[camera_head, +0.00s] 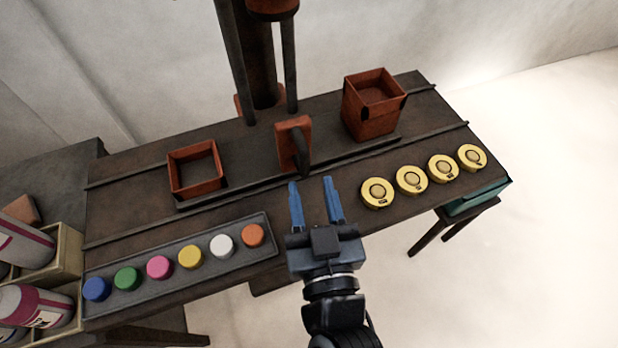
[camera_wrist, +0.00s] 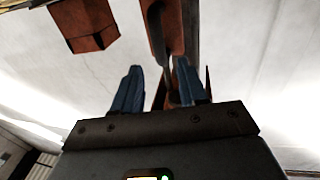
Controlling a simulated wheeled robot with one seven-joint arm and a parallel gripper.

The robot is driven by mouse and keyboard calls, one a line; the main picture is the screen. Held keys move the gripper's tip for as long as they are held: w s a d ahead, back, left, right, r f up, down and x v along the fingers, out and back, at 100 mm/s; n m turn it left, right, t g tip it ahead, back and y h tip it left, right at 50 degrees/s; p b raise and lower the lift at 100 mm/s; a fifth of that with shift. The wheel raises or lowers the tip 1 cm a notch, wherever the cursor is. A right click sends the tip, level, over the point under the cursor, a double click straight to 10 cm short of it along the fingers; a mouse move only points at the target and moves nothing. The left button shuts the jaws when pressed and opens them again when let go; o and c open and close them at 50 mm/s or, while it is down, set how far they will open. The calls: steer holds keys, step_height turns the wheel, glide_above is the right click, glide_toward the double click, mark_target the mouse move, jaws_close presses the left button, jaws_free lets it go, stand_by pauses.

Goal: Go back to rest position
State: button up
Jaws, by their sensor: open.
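My gripper (camera_head: 314,190) has two blue fingers that stand apart with nothing between them. It is over the front edge of the dark table (camera_head: 235,148), between the tray of coloured caps and the yellow discs. It also shows in the wrist view (camera_wrist: 160,88), where both fingers are spread and empty. Beyond the fingertips stands an orange-brown bracket with a dark lever (camera_head: 292,142). The fingers look apart from it in the head view.
A low open box (camera_head: 195,168) is at left on the table and a taller red box (camera_head: 370,118) at right. A grey tray (camera_head: 270,245) holds several coloured caps. Several yellow discs (camera_head: 411,179) lie at right.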

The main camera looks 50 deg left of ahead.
steer(key=shift+s+d, duration=0.1)
steer(key=shift+d, duration=0.05)
stand_by(0.4)
steer(key=s+d+f+m+t+h, duration=0.1)
steer(key=d+f+m+t+h, duration=0.15)
steer(key=d, duration=0.95)
steer(key=s+d+f+m+t+h, duration=0.2)
steer(key=d+m+h, duration=0.15)
steer(key=d, duration=0.75)
steer(key=s+d+r+m+h, duration=0.2)
steer(key=s+d+r+h, duration=0.1)
steer(key=s+d, duration=0.4)
steer(key=s+d+r+m+h, duration=0.3)
steer(key=s+d+h, duration=0.3)
steer(key=d, duration=0.3)
steer(key=shift+s+d+r, duration=0.15)
steer(key=shift+s+r, duration=0.65)
steer(key=shift+s, duration=0.1)
